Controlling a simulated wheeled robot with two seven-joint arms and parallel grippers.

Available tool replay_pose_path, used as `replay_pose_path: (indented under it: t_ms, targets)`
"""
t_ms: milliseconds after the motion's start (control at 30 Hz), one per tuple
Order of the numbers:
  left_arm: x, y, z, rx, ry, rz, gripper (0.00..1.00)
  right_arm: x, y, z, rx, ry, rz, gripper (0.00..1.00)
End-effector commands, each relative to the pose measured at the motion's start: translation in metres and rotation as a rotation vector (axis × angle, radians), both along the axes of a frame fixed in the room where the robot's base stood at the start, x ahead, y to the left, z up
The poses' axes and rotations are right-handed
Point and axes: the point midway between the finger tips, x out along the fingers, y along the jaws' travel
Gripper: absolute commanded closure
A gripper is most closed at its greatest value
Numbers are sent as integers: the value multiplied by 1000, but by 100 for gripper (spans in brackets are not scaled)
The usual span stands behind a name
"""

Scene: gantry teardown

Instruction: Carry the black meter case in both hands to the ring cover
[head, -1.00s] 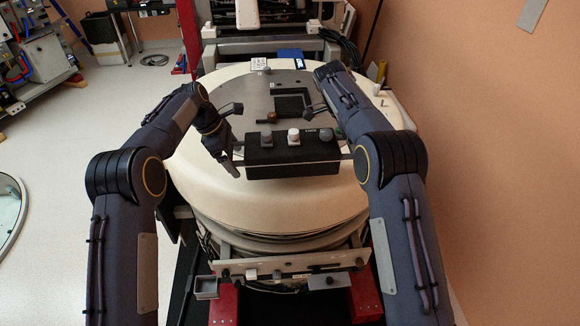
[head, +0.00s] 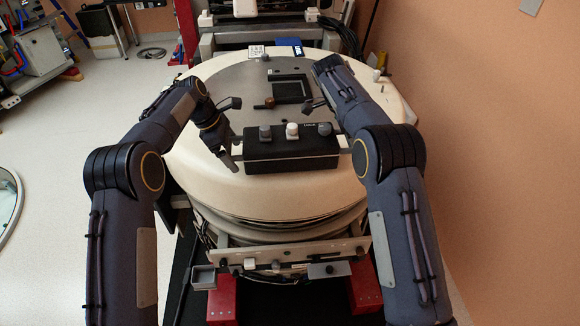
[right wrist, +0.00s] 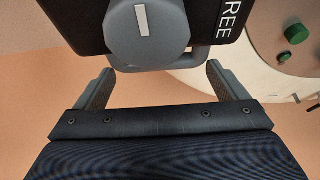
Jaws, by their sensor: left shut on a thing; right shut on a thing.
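The black meter case (head: 292,157) has a grey, a white and a dark grey knob on top and a bar handle at each end. It is level over the front part of the big cream ring cover (head: 205,180); I cannot tell whether it touches. My left gripper (head: 236,151) is shut on the case's left handle. My right gripper (right wrist: 160,82) is shut on the right handle (right wrist: 190,60), which shows between its fingers in the right wrist view. In the head view my right forearm largely hides that gripper.
The cover's grey top plate (head: 235,85) has a dark square recess (head: 292,90) and a brown knob (head: 269,102) behind the case. A blue item (head: 297,51) lies at the back edge. Orange wall stands close on the right; open floor lies left.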

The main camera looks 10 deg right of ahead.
Motion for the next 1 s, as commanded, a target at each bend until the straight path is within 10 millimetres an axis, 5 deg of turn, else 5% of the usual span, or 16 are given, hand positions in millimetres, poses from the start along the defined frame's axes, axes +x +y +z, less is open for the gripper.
replay_pose_path:
  t_ms: [133, 167, 200, 567, 1000]
  targets:
    - [0, 0, -16, -1, -1, 2, 44, 0, 0, -16, 0, -1, 0, 44]
    - [0, 0, -11, 0, -1, 2, 5, 0, 0, -11, 0, 0, 1, 3]
    - [0, 0, -10, 0, -1, 1, 0, 0, 0, -10, 0, 0, 1, 0]
    - [1, 5, 1, 0, -4, 2, 0, 0, 0, -10, 0, 0, 0, 0]
    - [2, 38, 81, 0, -3, 2, 0, 0, 0, -10, 0, 0, 0, 0]
